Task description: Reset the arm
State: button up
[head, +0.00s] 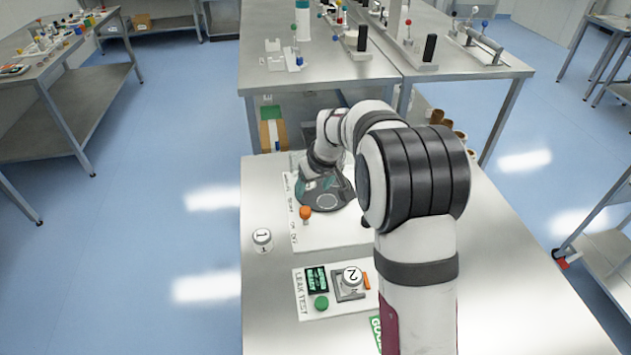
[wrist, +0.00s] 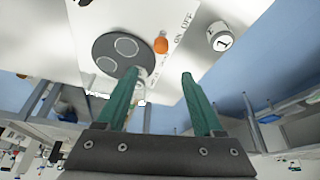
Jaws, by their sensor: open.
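My gripper (wrist: 161,76) shows in the wrist view with two green fingers spread apart and nothing between them. In the head view my gripper (head: 318,183) hangs over the dark round plate (head: 328,199) on a white panel. The wrist view also shows this dark plate (wrist: 112,68) with pale circles on it, beyond the left finger. An orange knob (head: 305,212) stands beside the plate; it also shows in the wrist view (wrist: 161,45). How high the fingers are above the plate is hard to tell.
A white jar marked 1 (head: 263,242) stands at the bench's left edge. A jar marked 2 (head: 352,276) sits on the leak test panel (head: 306,309), beside a green button (head: 321,303). Another table (head: 340,73) with racks stands behind. The right side of my bench is clear.

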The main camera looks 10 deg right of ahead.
jog(key=shift+v, duration=1.6)
jog(key=s+a+r+m+g, duration=0.1)
jog(key=s+m, duration=0.3)
jog(key=s, duration=1.5)
jog(key=s+a+r+m+g, duration=0.2)
jog(key=s+m+g, duration=0.1)
jog(key=s, duration=1.6)
jog(key=shift+m+g+y, duration=0.3)
jog(key=shift+m, duration=0.5)
